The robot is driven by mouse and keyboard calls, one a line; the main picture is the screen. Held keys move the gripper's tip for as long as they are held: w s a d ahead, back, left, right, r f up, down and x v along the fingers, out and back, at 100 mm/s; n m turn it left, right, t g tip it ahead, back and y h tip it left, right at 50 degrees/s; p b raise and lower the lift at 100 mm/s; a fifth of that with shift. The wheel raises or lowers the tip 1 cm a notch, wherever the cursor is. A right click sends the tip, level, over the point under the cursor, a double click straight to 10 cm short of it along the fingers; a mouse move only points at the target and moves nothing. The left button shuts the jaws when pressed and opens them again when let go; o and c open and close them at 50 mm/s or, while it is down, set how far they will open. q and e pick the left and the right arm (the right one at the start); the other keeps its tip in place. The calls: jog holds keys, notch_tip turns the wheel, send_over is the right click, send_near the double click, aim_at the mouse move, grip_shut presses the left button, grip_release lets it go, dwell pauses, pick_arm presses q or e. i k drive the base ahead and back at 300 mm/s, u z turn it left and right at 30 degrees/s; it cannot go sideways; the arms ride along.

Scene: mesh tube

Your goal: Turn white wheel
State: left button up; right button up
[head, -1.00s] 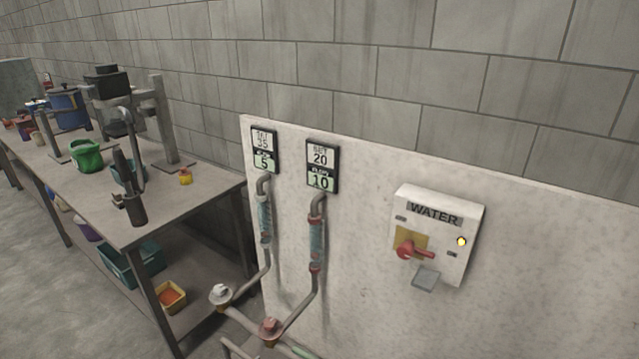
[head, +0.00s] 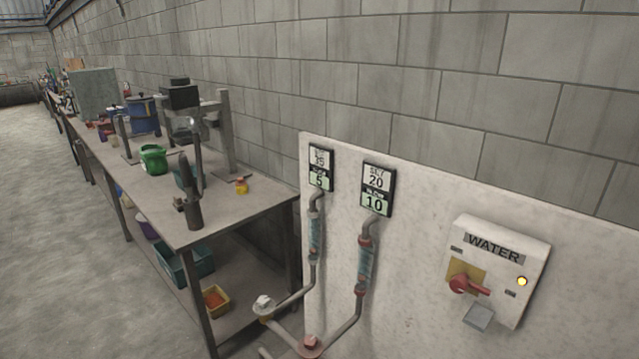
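The white wheel (head: 263,304) sits on a pipe fitting low in the head view, just left of the white panel (head: 420,235). It is small, and its exact angle is hard to tell. A red wheel (head: 310,346) sits on the neighbouring pipe, lower and to the right, near the bottom edge. The left display (head: 320,168) shows 5 in its lower half; its upper number is hard to read. The right display (head: 377,190) shows 20 above 10. Neither of my grippers is in view.
A water switch box (head: 496,268) with a red handle and lit yellow lamp is on the panel's right. A metal workbench (head: 240,210) with tools and tubs stands left of the panel. Open concrete floor (head: 60,270) lies further left.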

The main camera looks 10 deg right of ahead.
aim_at(265, 306)
jog(key=u, duration=0.55)
jog(key=k, duration=1.3)
jog(key=u, duration=1)
jog(key=i, duration=2.9)
jog(key=z, duration=0.5)
jog(key=i, duration=0.95)
jog(key=z, duration=1.55)
jog(key=i, duration=0.9)
jog(key=z, duration=0.8)
